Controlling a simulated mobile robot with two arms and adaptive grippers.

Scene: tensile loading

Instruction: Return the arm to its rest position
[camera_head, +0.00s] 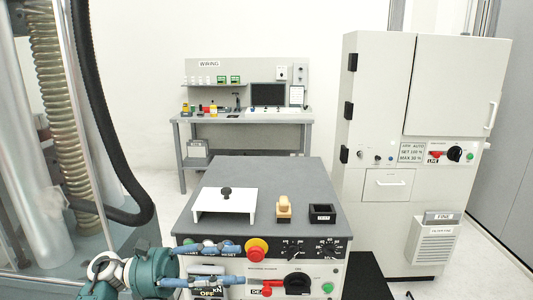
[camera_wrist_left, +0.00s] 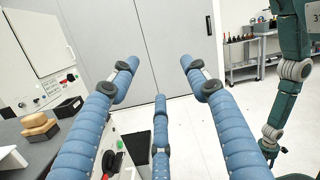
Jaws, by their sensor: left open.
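My left arm (camera_head: 145,272), teal with grey joints, comes in at the bottom left of the head view. Its gripper (camera_head: 241,263) has blue segmented fingers, spread open and empty, in front of the console's button panel. The fingers cover part of the panel and its labels. In the left wrist view the open gripper (camera_wrist_left: 160,72) shows three fingers with nothing between them, pointing towards grey doors. A teal arm (camera_wrist_left: 288,70), seemingly my right one, hangs at the right of that view. Its gripper cannot be made out.
The grey-topped console (camera_head: 265,180) carries a white stand (camera_head: 225,205), a tan block (camera_head: 284,208) and a black tray (camera_head: 322,214). A red stop button (camera_head: 257,249) sits on its front. A machine with a black hose (camera_head: 105,130) stands left, a cabinet (camera_head: 375,90) right.

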